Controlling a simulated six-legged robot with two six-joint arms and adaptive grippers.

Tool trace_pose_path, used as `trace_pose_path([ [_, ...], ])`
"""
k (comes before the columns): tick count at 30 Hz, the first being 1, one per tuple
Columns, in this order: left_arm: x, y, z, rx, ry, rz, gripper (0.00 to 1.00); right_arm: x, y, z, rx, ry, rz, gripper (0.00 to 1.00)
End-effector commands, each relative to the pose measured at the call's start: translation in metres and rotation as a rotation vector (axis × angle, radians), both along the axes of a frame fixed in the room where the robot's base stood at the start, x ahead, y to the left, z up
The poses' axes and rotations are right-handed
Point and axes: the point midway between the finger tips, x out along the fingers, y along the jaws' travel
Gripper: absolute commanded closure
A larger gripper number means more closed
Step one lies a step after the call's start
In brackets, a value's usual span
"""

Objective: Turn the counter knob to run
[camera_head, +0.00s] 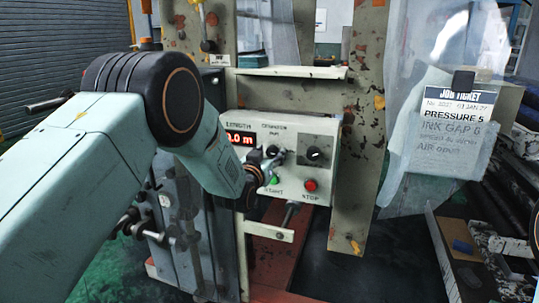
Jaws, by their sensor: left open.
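The control box (325,135) is pale and worn, with a red "LENGTH" display (240,138) partly covered by my left arm. A label that seems to read "COUNTER" stands above the spot where my left gripper (276,160) is. The counter knob under that label is mostly hidden by the gripper, so its setting cannot be read. The gripper is open, its fingers at or close to the knob; contact cannot be told. A second dark knob (314,154) shows to the right. My right gripper is not in view.
A green start button (274,180) lies just below the gripper and a red stop button (310,185) to its right. A job ticket (459,122) hangs at the right on translucent sheeting. A metal shelf (290,72) juts out above the box.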

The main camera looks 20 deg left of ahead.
Motion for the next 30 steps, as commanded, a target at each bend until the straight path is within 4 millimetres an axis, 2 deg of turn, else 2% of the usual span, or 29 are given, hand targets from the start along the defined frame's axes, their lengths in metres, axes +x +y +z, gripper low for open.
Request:
trace_pose_path([
  [8, 0.0008, -0.0003, -0.0003, 0.0, 0.001, 0.0, 0.47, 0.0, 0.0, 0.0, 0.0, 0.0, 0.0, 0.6],
  [26, 0.0007, -0.0003, 0.0, 0.0, 0.0, -0.001, 0.98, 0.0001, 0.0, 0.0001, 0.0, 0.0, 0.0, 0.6],
  [30, 0.0007, -0.0003, 0.0, -0.002, 0.0, -0.001, 1.0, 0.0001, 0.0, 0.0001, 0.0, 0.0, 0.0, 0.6],
])
